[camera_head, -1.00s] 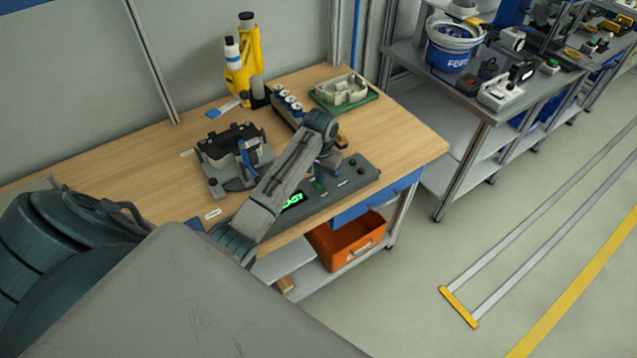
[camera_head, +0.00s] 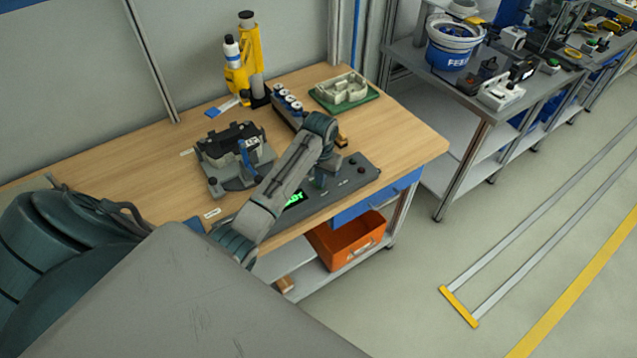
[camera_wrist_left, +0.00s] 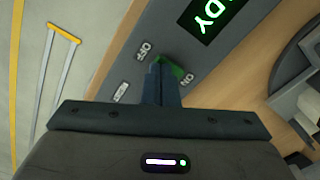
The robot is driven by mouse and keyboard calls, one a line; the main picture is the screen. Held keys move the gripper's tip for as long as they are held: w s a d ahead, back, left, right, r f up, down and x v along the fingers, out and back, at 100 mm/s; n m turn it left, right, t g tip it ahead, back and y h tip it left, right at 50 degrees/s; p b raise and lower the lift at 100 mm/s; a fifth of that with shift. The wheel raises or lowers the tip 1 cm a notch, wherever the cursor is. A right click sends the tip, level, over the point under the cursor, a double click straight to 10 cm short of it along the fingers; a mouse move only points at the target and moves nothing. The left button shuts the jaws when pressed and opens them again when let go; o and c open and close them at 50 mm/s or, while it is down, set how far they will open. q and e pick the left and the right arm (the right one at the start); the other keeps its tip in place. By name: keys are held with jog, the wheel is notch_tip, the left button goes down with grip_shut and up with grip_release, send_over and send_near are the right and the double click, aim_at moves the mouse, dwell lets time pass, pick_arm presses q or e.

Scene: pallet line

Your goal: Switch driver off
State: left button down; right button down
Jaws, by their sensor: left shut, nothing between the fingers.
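The grey control panel (camera_head: 345,187) lies along the front edge of the wooden bench, with a lit green display (camera_head: 293,199). In the left wrist view the display (camera_wrist_left: 214,18) ends in "DY". A green switch (camera_wrist_left: 178,70) sits between labels reading OFF and ON. My left gripper (camera_wrist_left: 158,66) is shut and empty, its fingertips at the switch on the OFF-label side and partly hiding it. I cannot tell whether they touch it. In the head view my left gripper (camera_head: 319,186) points down at the panel, and the switch is hidden. My right gripper is not in view.
A dark fixture (camera_head: 232,150) stands left of my arm. A yellow tool stand (camera_head: 243,75) and a green tray (camera_head: 367,99) are farther back. Dark knobs (camera_head: 362,170) sit at the panel's right end. An orange bin (camera_head: 340,247) is below the bench.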

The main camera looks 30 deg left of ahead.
pick_arm(q)
jog(key=shift+f, duration=0.25)
jog(key=shift+r+p, duration=0.35)
jog(key=shift+r, duration=0.35)
jog(key=shift+r+p, duration=0.3)
jog(key=shift+r, duration=2.55)
jog(key=shift+f, duration=0.1)
